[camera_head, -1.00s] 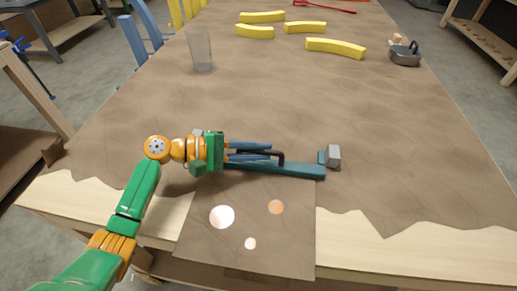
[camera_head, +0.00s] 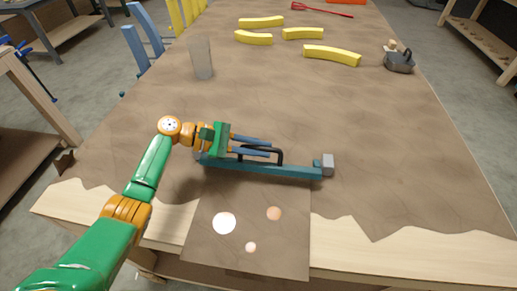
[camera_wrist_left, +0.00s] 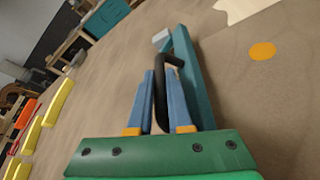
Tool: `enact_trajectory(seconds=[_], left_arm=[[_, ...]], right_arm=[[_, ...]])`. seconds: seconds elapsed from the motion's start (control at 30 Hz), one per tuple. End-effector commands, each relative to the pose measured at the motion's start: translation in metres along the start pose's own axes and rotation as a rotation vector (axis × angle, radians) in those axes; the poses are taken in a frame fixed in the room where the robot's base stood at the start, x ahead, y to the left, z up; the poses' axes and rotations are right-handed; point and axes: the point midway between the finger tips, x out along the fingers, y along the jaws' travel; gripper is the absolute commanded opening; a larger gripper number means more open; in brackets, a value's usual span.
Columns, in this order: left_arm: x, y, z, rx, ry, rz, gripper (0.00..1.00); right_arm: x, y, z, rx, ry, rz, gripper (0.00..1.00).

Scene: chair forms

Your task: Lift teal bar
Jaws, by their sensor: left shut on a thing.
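The teal bar (camera_head: 262,170) lies across the table's near part, with a grey block (camera_head: 327,165) at its right end and a black handle (camera_head: 280,155) on top. In the left wrist view the teal bar (camera_wrist_left: 194,78) runs along the right of the fingers, and the black handle (camera_wrist_left: 160,95) is between them. My left gripper (camera_head: 270,149), with blue fingers, is shut on the handle. I cannot tell whether the bar is clear of the table. My right gripper is out of view.
A brown covering with torn edges lies on the wooden table (camera_head: 430,245). A clear cup (camera_head: 202,60) stands at the back left, several yellow curved pieces (camera_head: 332,55) at the back, and a grey tool (camera_head: 399,62) at the back right. The middle is clear.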

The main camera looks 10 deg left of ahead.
Motion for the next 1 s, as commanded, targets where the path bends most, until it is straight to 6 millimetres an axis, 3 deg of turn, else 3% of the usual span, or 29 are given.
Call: enact_trajectory(seconds=[0.33,0.83,0.87,0.9,0.93,1.0], left_arm=[[0.0009,0.009,-0.0011,-0.108,-0.002,-0.042,0.0],[0.0009,0.0095,-0.0016,-0.123,-0.001,-0.049,0.0],[0.0009,0.0095,-0.0016,-0.123,-0.001,-0.049,0.25],[0.0009,0.0094,-0.0016,-0.123,-0.001,-0.049,0.36],[0.0009,0.0094,-0.0017,-0.123,-0.001,-0.049,0.44],[0.0009,0.0094,-0.0017,-0.123,-0.001,-0.049,0.47]], right_arm=[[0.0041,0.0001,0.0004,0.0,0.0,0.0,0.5],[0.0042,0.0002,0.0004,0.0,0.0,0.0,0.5],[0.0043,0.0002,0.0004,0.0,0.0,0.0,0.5],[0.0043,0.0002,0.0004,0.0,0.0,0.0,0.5],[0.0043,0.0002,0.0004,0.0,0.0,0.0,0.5],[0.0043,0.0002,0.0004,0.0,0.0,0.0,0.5]])
